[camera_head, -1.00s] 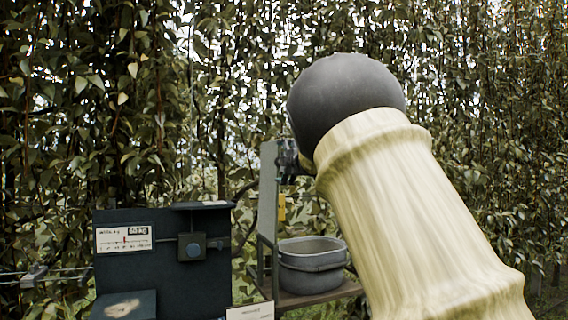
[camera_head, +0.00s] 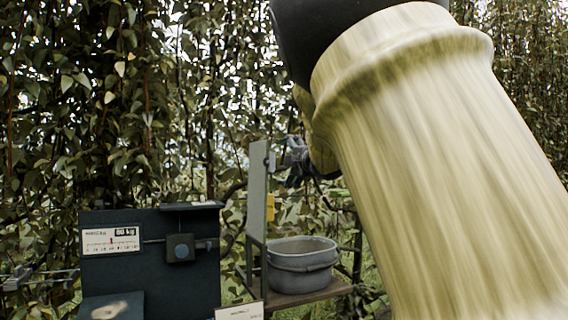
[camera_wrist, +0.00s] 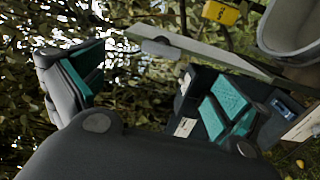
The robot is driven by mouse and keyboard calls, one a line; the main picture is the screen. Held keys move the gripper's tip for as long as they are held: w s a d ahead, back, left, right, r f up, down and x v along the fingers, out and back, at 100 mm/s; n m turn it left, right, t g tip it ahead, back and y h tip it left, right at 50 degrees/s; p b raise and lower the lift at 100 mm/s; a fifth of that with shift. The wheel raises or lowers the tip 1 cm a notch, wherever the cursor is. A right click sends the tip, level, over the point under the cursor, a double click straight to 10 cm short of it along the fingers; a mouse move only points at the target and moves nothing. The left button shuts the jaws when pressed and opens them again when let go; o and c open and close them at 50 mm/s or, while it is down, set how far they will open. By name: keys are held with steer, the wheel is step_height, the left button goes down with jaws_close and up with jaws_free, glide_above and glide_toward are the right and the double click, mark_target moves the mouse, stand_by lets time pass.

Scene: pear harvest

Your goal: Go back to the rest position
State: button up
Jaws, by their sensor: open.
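My gripper (camera_head: 297,162) shows small and dark in the head view, partly hidden behind my pale arm, beside the upright grey post (camera_head: 257,190). In the wrist view my gripper (camera_wrist: 155,92) is open, with grey fingers and teal pads spread wide apart. I see nothing held between the fingers. The gripper is above and near the grey bucket (camera_head: 302,265), which also shows at the upper right of the wrist view (camera_wrist: 290,28). My large arm link covers much of the right side of the head view.
The bucket stands on a brown shelf (camera_head: 300,296) beside the post, which bears a yellow tag (camera_head: 270,207). A dark panel (camera_head: 110,262) with a white scale label (camera_head: 111,240) stands left. Dense hanging foliage (camera_head: 90,110) fills the background.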

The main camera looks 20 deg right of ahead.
stand_by(0.5)
